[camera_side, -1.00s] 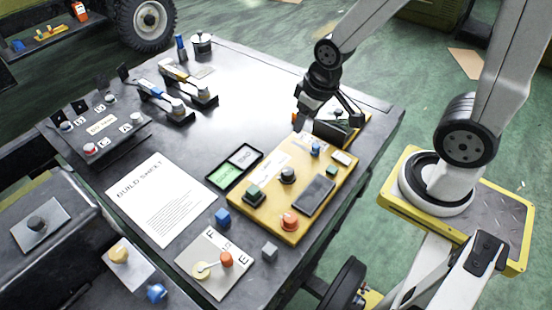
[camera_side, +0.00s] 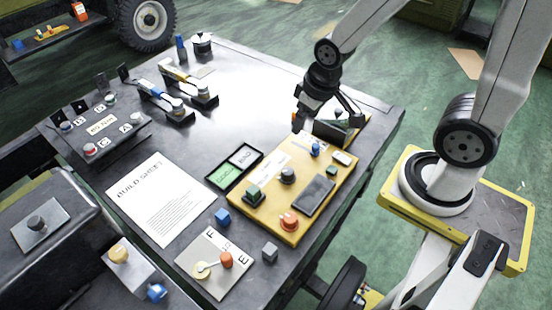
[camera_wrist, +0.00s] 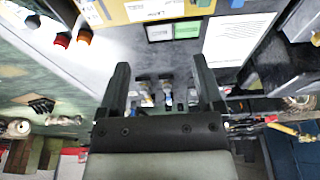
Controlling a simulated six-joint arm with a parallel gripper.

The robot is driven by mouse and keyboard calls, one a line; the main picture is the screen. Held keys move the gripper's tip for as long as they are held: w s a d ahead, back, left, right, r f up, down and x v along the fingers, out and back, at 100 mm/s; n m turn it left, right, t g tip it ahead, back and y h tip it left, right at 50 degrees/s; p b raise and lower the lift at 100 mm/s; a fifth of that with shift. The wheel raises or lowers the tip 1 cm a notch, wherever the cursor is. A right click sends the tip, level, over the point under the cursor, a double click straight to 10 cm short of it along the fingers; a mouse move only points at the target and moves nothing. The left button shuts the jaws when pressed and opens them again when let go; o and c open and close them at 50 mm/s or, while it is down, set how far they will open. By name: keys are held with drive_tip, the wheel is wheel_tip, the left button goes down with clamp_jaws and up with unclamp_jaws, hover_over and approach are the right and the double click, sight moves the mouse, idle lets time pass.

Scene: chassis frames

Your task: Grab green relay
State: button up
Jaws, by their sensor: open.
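A green block (camera_side: 253,191) sits in a dark holder at the left corner of the yellow board (camera_side: 270,212). A smaller green block (camera_side: 331,171) sits near the board's right edge. I cannot tell for sure which is the relay. My gripper (camera_side: 328,118) hangs above the far end of the board, away from both blocks, with its fingers apart and empty. In the wrist view my gripper (camera_wrist: 160,75) has its two fingers spread with nothing held between them. A green piece (camera_wrist: 203,3) shows at the top edge there, partly cut off.
The board also carries an orange knob (camera_side: 289,220), a dark panel (camera_side: 314,195) and a small blue piece (camera_side: 315,149). The table's upper middle is clear.

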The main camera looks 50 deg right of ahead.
drive_tip(key=m+g+y, duration=0.3)
drive_tip(key=m+y, duration=1)
drive_tip(key=m, duration=0.5)
approach(253, 194)
drive_tip(key=shift+d, duration=0.55)
drive_tip(key=shift+w+d+f+m+t+y, duration=0.15)
drive_tip(key=shift+w+f+m+t+y, duration=0.15)
drive_tip(key=shift+f+t, duration=0.25)
drive_tip(key=shift+r, duration=0.1)
drive_tip(key=shift+x, duration=3.45)
